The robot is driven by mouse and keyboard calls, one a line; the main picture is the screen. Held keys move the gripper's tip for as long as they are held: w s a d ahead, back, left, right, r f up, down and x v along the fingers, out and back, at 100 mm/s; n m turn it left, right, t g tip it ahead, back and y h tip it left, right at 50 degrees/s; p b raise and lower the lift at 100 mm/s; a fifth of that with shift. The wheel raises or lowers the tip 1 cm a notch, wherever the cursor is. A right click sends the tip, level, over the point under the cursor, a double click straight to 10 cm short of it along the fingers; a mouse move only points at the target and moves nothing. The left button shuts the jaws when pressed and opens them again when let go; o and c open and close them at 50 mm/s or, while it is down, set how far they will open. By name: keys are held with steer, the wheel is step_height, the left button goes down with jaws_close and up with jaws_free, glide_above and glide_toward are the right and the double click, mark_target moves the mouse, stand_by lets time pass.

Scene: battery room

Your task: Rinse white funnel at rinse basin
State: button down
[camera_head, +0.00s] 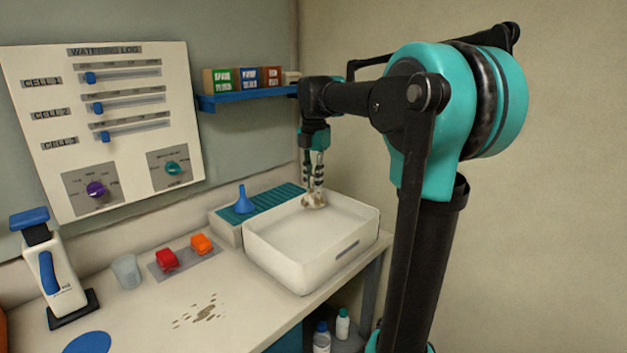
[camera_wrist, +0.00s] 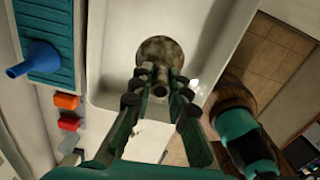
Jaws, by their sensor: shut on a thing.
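My gripper (camera_head: 314,178) is shut on the white funnel (camera_head: 315,200), which shows brownish, dirty patches. It holds the funnel over the rear part of the white rinse basin (camera_head: 350,257). In the wrist view, the gripper (camera_wrist: 160,88) grips the funnel's narrow spout, and the wide, stained cone (camera_wrist: 158,52) points away from the camera. The cone is over the basin's inside (camera_wrist: 210,20). I cannot tell whether the funnel touches the basin floor.
A blue funnel (camera_head: 243,202) stands on the teal ribbed rack (camera_head: 278,197) left of the basin. Red (camera_head: 167,260) and orange (camera_head: 201,244) blocks, a clear cup (camera_head: 127,271) and a blue-handled device (camera_head: 52,270) stand further left. A brown spill (camera_head: 205,313) marks the counter. A blue shelf (camera_head: 245,97) hangs behind.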

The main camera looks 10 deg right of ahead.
steer(key=shift+w+f, duration=0.1)
steer(key=shift+f, duration=6.95)
steer(key=shift+r, duration=6.65)
